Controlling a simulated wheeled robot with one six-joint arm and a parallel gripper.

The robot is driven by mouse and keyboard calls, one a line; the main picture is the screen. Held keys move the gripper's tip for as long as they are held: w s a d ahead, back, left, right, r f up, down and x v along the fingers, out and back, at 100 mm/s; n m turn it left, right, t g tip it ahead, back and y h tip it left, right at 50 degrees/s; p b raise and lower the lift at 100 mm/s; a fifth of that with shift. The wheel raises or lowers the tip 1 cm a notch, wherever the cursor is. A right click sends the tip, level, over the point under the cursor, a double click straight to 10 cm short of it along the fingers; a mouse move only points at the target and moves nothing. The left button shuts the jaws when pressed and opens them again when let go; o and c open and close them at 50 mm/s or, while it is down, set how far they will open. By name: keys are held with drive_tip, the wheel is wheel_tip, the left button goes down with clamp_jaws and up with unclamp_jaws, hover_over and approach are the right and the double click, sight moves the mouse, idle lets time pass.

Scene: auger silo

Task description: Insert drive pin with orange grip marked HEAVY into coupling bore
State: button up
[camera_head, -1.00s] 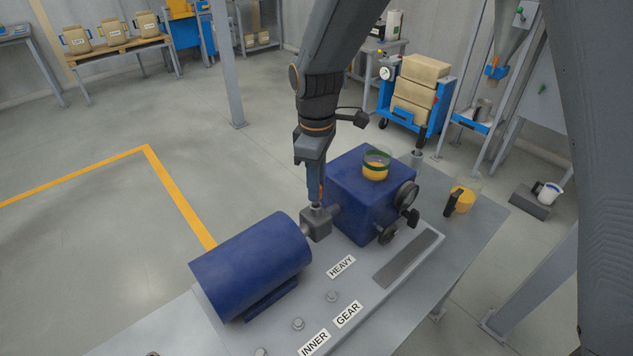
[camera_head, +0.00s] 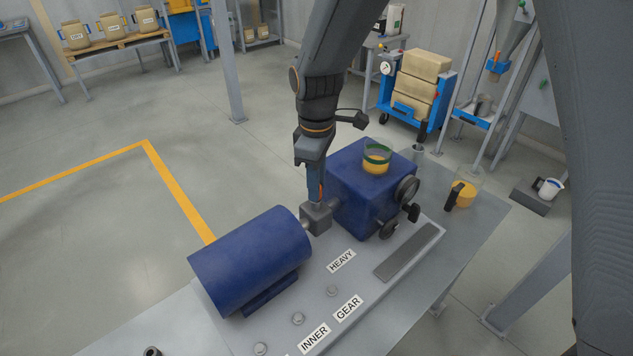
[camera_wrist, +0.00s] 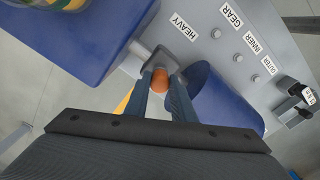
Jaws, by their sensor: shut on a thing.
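The drive pin's orange grip (camera_wrist: 160,81) is between the fingers of my gripper (camera_wrist: 163,82) in the wrist view. My gripper (camera_head: 315,197) is shut on it, pointing down over the grey coupling block (camera_head: 317,220) between the blue motor (camera_head: 250,258) and the blue gearbox (camera_head: 365,197). The coupling (camera_wrist: 160,62) also shows beside the grip in the wrist view. The bore and the pin's shank are hidden, so I cannot tell how deep the pin sits. The HEAVY label (camera_head: 341,261) lies on the baseplate.
The grey baseplate (camera_head: 375,290) carries labels GEAR and INNER with bolt heads beside them. A glass cup with yellow content (camera_head: 376,160) stands on the gearbox. A jug (camera_head: 463,193) stands at the table's right. Handwheels (camera_head: 406,190) stick out from the gearbox.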

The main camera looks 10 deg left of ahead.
drive_tip(key=o, duration=1)
drive_tip(key=shift+o, duration=0.2)
wheel_tip(320, 180, up, 6)
drive_tip(key=shift+r+b, duration=0.25)
drive_tip(key=shift+b, duration=0.8)
drive_tip(key=shift+d+r, duration=0.1)
drive_tip(key=shift+r, duration=0.55)
drive_tip(key=s+d+f+m+b, duration=0.1)
drive_tip(key=s+d+f+m, duration=0.1)
drive_tip(key=d+m, duration=0.3)
drive_tip(key=s+d+f+m+t, duration=0.1)
drive_tip(key=s+d+f+m, duration=0.2)
drive_tip(key=d, duration=1)
drive_tip(key=s+d+f+m+b, duration=0.1)
drive_tip(key=s+d+f+m, duration=0.2)
drive_tip(key=d+m, duration=0.5)
drive_tip(key=shift+s+d+b, duration=0.3)
drive_tip(key=shift+s+d, duration=0.35)
drive_tip(key=shift+d, duration=0.35)
